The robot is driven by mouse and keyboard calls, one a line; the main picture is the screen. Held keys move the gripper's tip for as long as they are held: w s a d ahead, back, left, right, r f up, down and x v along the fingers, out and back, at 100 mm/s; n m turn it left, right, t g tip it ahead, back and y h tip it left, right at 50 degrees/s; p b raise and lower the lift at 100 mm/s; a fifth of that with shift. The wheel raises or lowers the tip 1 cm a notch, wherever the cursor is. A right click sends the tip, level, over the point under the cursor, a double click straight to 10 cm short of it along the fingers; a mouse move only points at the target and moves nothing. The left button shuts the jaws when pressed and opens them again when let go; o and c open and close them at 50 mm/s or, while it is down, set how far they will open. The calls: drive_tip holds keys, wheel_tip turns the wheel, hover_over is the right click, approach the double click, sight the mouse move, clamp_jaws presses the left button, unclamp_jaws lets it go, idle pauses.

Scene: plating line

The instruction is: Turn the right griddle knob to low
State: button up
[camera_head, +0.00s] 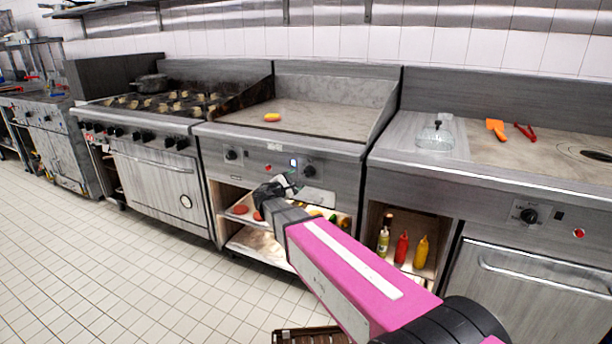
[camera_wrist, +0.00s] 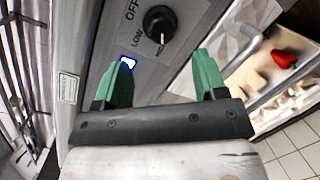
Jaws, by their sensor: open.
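The right griddle knob (camera_head: 309,170) is a black round knob on the griddle's front panel. In the wrist view the knob (camera_wrist: 159,21) shows close up, with "OFF" and "LOW" printed to its left. A white mark on the knob points toward the bottom of the picture, not straight at the "LOW" print. My gripper (camera_head: 281,186) is in front of the panel, just left of and below the knob. In the wrist view my gripper (camera_wrist: 165,60) has its green fingers spread and empty. The knob lies beyond the fingertips, and the fingers appear apart from it.
The left griddle knob (camera_head: 231,154) is farther left on the panel. A lit blue-white indicator (camera_wrist: 128,62) is near the left finger. A yellow-orange item (camera_head: 272,117) lies on the griddle plate. Shelves below hold food, and bottles (camera_head: 402,248) stand at right.

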sight(306, 174)
drive_tip(key=x, duration=0.7)
drive_tip(key=shift+w+d, duration=0.2)
drive_tip(key=shift+d, duration=0.05)
drive_tip(key=c, duration=0.9)
